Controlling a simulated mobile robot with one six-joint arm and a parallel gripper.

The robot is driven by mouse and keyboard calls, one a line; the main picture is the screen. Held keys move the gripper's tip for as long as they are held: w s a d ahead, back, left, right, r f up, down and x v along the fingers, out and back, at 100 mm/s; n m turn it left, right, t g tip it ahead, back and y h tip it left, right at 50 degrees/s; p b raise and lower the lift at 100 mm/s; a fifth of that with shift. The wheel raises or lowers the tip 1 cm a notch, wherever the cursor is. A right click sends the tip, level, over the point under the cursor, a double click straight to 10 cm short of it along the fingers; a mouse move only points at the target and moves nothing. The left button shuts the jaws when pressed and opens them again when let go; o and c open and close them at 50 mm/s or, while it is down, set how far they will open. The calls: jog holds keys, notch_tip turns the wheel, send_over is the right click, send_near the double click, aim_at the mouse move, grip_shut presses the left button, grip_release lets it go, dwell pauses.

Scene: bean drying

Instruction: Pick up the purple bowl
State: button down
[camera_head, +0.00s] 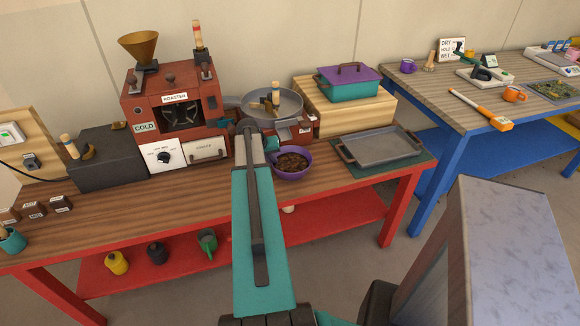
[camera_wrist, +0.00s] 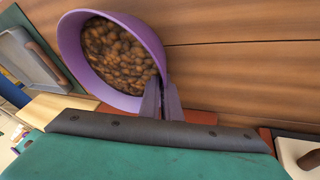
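The purple bowl (camera_head: 293,175) is on or just above the wooden table, below the roaster's round pan, and holds brown beans. It fills the upper left of the wrist view (camera_wrist: 142,22). My gripper (camera_wrist: 162,88) is at the bowl's rim, with one finger on the inner side and one on the outer side. The fingers are close together with the bowl wall between them. In the head view my arm covers the area left of the bowl, and the fingers are mostly hidden. I cannot tell whether the bowl's base touches the table.
The red roaster (camera_head: 170,110) stands behind left, with its round pan (camera_head: 290,103) behind the bowl. A grey tray (camera_head: 383,150) lies to the right. A teal box with purple lid (camera_head: 348,84) stands on a wooden block (camera_head: 345,115). A blue-legged table (camera_head: 450,92) is at far right.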

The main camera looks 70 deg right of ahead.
jog(key=shift+r, duration=0.15)
jog(key=shift+r+b, duration=0.45)
jog(key=shift+r, duration=0.65)
jog(key=s+a+b, duration=0.1)
jog(key=s+a, duration=0.1)
jog(key=a, duration=0.2)
jog(key=s+a+r+b, duration=0.1)
jog(key=s+a, duration=0.1)
jog(key=a, duration=0.2)
jog(key=s+a+r+b, duration=0.1)
jog(key=s+a, duration=0.1)
jog(key=a, duration=0.2)
jog(key=shift+a+r, duration=0.1)
jog(key=shift+d+f+b, duration=0.2)
jog(key=shift+d+b, duration=0.05)
jog(key=shift+b, duration=0.85)
jog(key=b, duration=0.8)
jog(key=shift+a+r, duration=0.1)
jog(key=b, duration=0.5)
jog(key=shift+s+a, duration=0.2)
jog(key=shift+a, duration=0.2)
jog(key=b, duration=0.2)
jog(key=a+b, duration=0.1)
jog(key=b, duration=0.1)
jog(key=shift+s, duration=0.2)
jog(key=shift+s+a+r+b, duration=0.15)
jog(key=shift+a+b, duration=0.1)
jog(key=shift+b, duration=0.85)
jog(key=shift+r, duration=0.2)
